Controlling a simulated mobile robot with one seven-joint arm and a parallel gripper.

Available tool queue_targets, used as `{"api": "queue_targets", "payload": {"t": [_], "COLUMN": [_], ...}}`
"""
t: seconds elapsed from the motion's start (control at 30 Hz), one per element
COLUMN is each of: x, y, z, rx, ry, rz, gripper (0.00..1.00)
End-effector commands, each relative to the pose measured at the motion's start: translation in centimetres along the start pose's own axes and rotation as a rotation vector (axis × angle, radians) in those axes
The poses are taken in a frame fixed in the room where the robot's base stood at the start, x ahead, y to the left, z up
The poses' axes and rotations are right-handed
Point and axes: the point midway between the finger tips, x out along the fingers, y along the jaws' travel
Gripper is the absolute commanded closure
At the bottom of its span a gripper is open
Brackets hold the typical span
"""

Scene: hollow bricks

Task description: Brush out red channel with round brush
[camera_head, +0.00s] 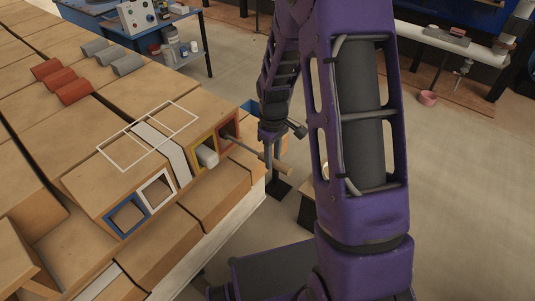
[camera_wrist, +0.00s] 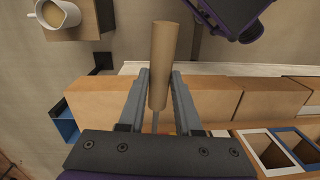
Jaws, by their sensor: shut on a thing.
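My gripper (camera_head: 272,150) is shut on a brush with a tan wooden handle (camera_head: 282,168). In the wrist view my gripper's fingers (camera_wrist: 158,88) stand on either side of the handle (camera_wrist: 160,60). The brush's thin rod runs from the handle to the red-framed channel (camera_head: 221,131) at the right end of the brick row. The brush head is not visible; it seems to be inside that channel. Left of it are the yellow-framed channel (camera_head: 194,162) with a pale cylindrical thing (camera_head: 208,157) in its mouth, the white-framed channel (camera_head: 143,203) and the blue-framed channel (camera_head: 113,231).
Red and grey half-round tiles (camera_head: 68,85) lie on the bricks farther back. A blue bin (camera_wrist: 62,121) is beside the bricks. A mug (camera_wrist: 60,14) stands on a small wooden stand. A workbench (camera_head: 180,18) is behind; open floor lies to the right.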

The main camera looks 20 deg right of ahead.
Motion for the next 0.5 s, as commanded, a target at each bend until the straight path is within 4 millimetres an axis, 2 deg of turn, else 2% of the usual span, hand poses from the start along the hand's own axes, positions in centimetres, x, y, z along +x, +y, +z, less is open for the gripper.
{"api": "queue_targets", "payload": {"t": [0.5], "x": [0.0], "y": [0.3], "z": [3.7], "rx": [0.001], "ry": [0.001], "rz": [0.001], "gripper": [1.0]}}
